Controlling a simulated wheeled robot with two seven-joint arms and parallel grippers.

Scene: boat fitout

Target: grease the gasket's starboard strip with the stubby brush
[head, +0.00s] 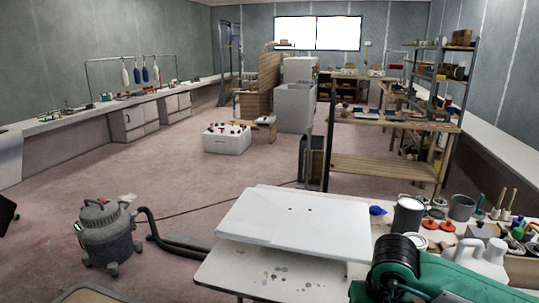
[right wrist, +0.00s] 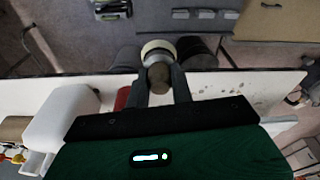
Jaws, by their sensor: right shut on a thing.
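My right gripper (right wrist: 162,88) is shut on a short brown rounded handle (right wrist: 158,76) in the right wrist view. A round cream-coloured part (right wrist: 158,50) shows just beyond it; it looks like the stubby brush, but its bristles cannot be made out. In the head view my green right arm comes in at the lower right, and its fingers are not visible there. A flat white panel (head: 295,215) lies on the workbench (head: 270,274), left of that arm. I cannot make out a gasket or its starboard strip. My left gripper is not in view.
A grey can (head: 408,215), a blue item (head: 377,210), red discs and a white jug (head: 488,260) crowd the bench's right side. A vacuum cleaner (head: 104,232) stands on the floor at left. The bench front left of my arm is clear apart from stains.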

